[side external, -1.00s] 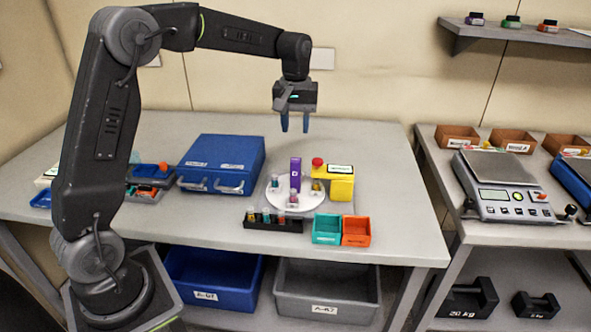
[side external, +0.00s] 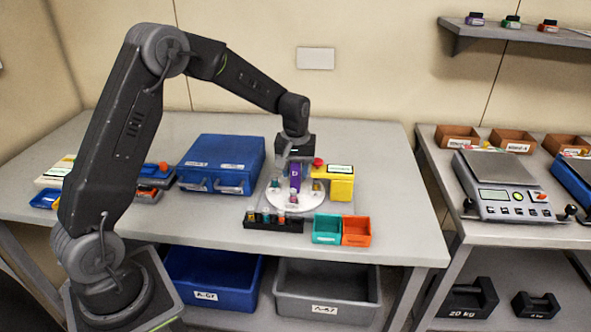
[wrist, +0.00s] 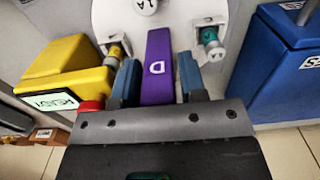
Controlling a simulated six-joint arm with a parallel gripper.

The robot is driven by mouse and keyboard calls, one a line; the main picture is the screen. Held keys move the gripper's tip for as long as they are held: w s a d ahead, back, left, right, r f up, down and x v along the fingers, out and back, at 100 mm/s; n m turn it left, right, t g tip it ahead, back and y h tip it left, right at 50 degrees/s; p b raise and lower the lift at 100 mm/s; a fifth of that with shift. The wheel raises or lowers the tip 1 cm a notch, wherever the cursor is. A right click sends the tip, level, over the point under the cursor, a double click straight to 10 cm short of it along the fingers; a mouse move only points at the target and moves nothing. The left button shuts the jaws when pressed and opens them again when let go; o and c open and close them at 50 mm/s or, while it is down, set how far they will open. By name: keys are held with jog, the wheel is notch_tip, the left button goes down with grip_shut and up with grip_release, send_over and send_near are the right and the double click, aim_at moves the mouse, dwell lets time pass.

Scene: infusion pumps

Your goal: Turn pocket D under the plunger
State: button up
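A purple tab marked D (side external: 295,178) stands upright on the white turntable (side external: 283,206); it also shows in the wrist view (wrist: 157,75). My gripper (side external: 294,170) is down at the tab. In the wrist view its blue fingers (wrist: 157,82) stand on either side of the tab, with narrow gaps, so it looks open around it. The yellow station (side external: 342,187) with a red knob (side external: 318,162) stands right of the turntable; its label reads READY in the wrist view. Vials sit in pockets around the turntable, including a teal one (wrist: 211,45) and an amber one (wrist: 114,51). The plunger itself cannot be made out.
A black rack of vials (side external: 272,221) stands in front of the turntable. A teal bin (side external: 326,230) and an orange bin (side external: 356,232) stand at the front right. A blue case (side external: 222,160) is close on the left. The table's right end is clear.

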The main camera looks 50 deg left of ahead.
jog(key=shift+c, duration=0.3)
grip_shut()
jog(key=shift+n, duration=0.4)
jog(key=shift+n, duration=8.2)
jog(key=shift+r+n, duration=0.1)
jog(key=shift+n, duration=0.3)
